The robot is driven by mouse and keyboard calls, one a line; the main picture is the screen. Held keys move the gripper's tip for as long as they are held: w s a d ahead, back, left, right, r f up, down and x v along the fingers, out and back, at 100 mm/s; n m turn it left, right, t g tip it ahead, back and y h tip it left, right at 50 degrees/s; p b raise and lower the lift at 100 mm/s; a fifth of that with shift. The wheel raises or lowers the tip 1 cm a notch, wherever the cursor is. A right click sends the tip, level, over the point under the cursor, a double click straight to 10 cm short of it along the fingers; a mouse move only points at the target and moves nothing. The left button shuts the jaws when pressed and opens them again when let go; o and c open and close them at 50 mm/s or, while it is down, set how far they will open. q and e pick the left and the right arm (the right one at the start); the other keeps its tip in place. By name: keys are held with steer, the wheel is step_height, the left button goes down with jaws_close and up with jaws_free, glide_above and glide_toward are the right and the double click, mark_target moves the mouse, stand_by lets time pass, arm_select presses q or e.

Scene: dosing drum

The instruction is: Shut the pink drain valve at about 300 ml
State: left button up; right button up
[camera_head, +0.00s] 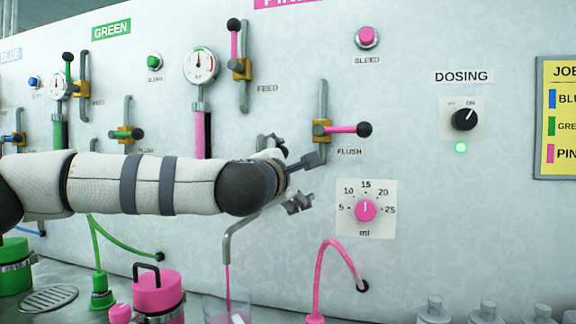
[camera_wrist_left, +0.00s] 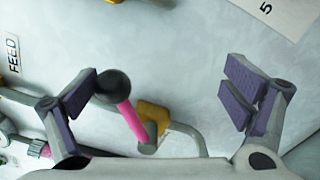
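The pink drain valve shows in the left wrist view as a pink lever (camera_wrist_left: 131,119) with a black ball knob (camera_wrist_left: 112,86) on a yellow body (camera_wrist_left: 152,122). In the head view my arm and gripper mostly hide it. My left gripper (camera_head: 304,182) is open at the panel; in the wrist view its fingers (camera_wrist_left: 163,97) stand apart around the knob, which is close to the left finger. I cannot tell whether they touch. A bent spout (camera_head: 234,238) lets a thin pink stream (camera_head: 228,280) into a clear beaker (camera_head: 214,306). The beaker's level cannot be read. My right gripper is out of view.
The pink flush valve (camera_head: 345,129), its lever horizontal, and the ml dial (camera_head: 365,210), pointing near 15, are close by. The pink feed lever (camera_head: 234,42) points up. A pink hose (camera_head: 321,262) and pink canister (camera_head: 158,292) stand below. The dosing lamp (camera_head: 461,147) glows green.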

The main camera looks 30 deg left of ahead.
arm_select(q)
steer(key=shift+d+f, duration=0.2)
steer(key=shift+f, duration=1.7)
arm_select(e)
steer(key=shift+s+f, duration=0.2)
arm_select(q)
steer(key=shift+w+f, duration=0.1)
steer(key=shift+f, duration=0.55)
steer(key=shift+d+f, duration=0.1)
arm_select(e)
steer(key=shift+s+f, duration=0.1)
arm_select(q)
steer(key=shift+f+b, duration=0.3)
steer(key=shift+f, duration=0.25)
steer(key=shift+a+r+p, duration=0.2)
steer(key=shift+r+p, duration=0.25)
steer(key=shift+r, duration=0.3)
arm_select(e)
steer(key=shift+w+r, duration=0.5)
